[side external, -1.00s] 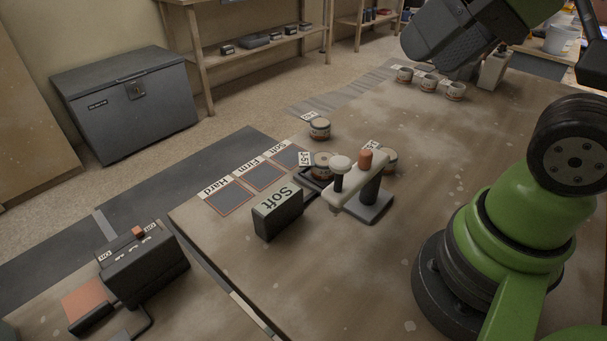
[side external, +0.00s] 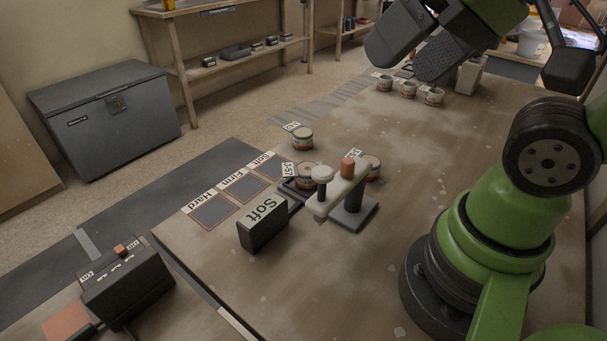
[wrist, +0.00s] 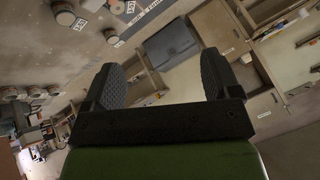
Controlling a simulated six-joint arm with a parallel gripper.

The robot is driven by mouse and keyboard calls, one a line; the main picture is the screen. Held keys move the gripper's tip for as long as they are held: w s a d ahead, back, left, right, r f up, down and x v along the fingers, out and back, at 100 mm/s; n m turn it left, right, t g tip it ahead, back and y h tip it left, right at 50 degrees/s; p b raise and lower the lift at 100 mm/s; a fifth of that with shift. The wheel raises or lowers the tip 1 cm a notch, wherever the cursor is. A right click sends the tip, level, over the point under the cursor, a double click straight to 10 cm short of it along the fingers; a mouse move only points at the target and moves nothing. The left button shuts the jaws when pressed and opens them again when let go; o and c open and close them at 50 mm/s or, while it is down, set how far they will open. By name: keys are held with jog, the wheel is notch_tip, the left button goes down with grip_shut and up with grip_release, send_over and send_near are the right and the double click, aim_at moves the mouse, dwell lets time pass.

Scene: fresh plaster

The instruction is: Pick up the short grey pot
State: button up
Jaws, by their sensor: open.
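Several small pots stand on the plaster-dusted bench; none is clearly marked as the short grey one. One pot (side external: 302,139) stands alone near the label strip. Another pot (side external: 305,178) sits at the dark stand beside a J-57 tag, and a third pot (side external: 372,170) is partly hidden behind the press-like device (side external: 345,190). A back row has a left pot (side external: 385,83), a middle pot (side external: 408,90) and a right pot (side external: 434,97). My gripper (side external: 408,62) is open and empty, appearing above this back row. In the wrist view, its fingers (wrist: 158,78) are wide apart.
A dark block marked Soft (side external: 263,223) stands at the near left of the bench. Squares labelled Hard, Firm and Soft (side external: 212,212) lie along its left edge. A switch box (side external: 128,285) is at lower left. The bench middle is clear.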

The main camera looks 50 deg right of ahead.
jog(key=w+d+f+m+g+h, duration=0.1)
jog(key=w+d+f+m+g, duration=0.15)
jog(key=w+m, duration=0.4)
jog(key=w+d+f+m+g, duration=0.2)
jog(key=w+f+m, duration=0.1)
jog(key=w+m, duration=0.3)
jog(key=w+d+f+m+g, duration=0.1)
jog(key=w+f+m, duration=0.1)
jog(key=f, duration=0.2)
jog(key=w+d+f+m, duration=0.1)
jog(key=w+f+m, duration=0.1)
jog(key=f+m, duration=0.1)
jog(key=w+d+f+m+g+h, duration=0.1)
jog(key=w+f+m, duration=0.1)
jog(key=f, duration=0.4)
jog(key=shift+w+d+m+g, duration=0.25)
jog(key=shift+w+m+g, duration=0.15)
jog(key=shift+m, duration=0.15)
send_over(308, 168)
jog(key=f, duration=0.4)
jog(key=shift+w+d+f, duration=0.15)
jog(key=shift+w+f, duration=0.05)
jog(key=shift+w, duration=0.1)
jog(key=f, duration=0.5)
jog(key=shift+s+f, duration=0.3)
jog(key=shift+f, duration=0.05)
jog(key=shift+c, duration=0.2)
